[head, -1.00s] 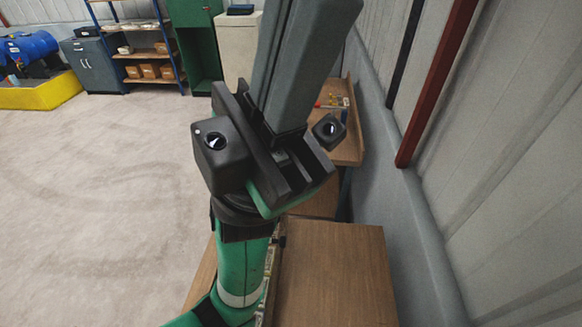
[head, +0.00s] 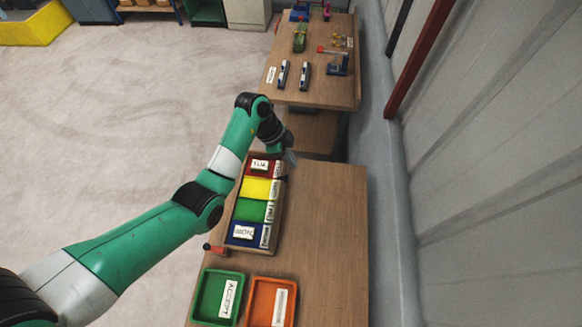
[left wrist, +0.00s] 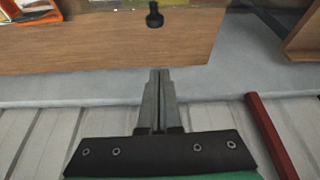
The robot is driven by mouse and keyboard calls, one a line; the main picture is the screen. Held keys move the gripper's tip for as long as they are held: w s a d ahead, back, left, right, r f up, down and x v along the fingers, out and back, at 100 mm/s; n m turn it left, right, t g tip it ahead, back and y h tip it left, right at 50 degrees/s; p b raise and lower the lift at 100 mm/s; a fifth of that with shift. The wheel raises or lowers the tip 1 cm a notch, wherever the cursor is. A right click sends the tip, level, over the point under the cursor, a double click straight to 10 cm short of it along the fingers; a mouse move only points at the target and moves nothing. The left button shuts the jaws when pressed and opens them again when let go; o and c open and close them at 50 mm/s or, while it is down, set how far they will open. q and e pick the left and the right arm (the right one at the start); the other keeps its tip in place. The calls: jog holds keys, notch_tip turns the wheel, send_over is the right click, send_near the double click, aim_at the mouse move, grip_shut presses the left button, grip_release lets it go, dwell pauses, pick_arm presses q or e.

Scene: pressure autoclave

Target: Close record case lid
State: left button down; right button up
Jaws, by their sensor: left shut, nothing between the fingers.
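A long wooden case (head: 278,228) stands on the near table, with red, yellow, green and blue sections and white labels on them. It is probably the record case. I cannot make out a separate lid or tell how it stands. My left gripper (head: 291,159) is at the case's far right corner, its fingers together and empty; I cannot tell whether it touches the case. In the left wrist view the gripper (left wrist: 160,75) points over the table's edge, and a black knob (left wrist: 154,15) shows ahead of it. My right gripper is out of view.
The near table (head: 325,240) has clear room right of the case. A green tray (head: 205,296) and an orange tray (head: 258,299) lie in front. A farther table (head: 325,92) carries several tools. A wall (head: 450,180) runs along the right.

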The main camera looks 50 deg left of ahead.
pick_arm(q)
notch_tip(320, 180, down, 9)
jog(key=shift+f+b, duration=0.2)
jog(key=shift+b, duration=0.15)
dwell(0.3)
jog(key=shift+s, duration=0.1)
